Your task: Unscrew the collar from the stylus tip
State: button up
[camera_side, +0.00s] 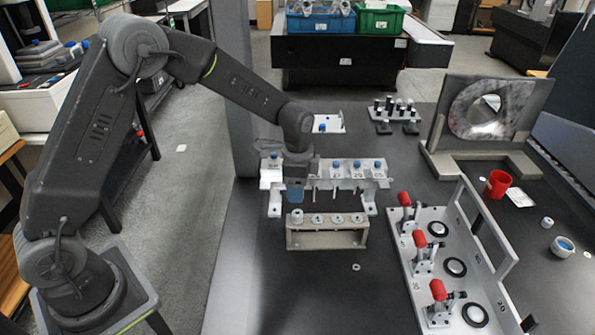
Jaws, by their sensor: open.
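A white stylus rack (373,184) stands near the middle of the dark table and carries several blue-topped stylus units (357,167) in a row. My gripper (295,200) points down over the rack's left part, in front of the row, and hides some of it. A small blue part (295,194) shows at its lower end; I cannot tell whether it lies between the fingers or behind them. The fingers are open but too small to see clearly. The collar and the stylus tip cannot be told apart here. A beige block (327,240) with several small round pieces on top stands just in front.
A grey fixture with red-handled clamps (422,241) stands at the right front. A small washer (356,267) lies in the clear front area.

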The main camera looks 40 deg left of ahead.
aim_at(298, 213)
notch_tip(298, 213, down, 9)
jog(key=shift+r, duration=0.1)
dwell(0.4)
jog(key=c, duration=0.9)
jog(key=n, duration=0.5)
jog(key=shift+c, duration=0.2)
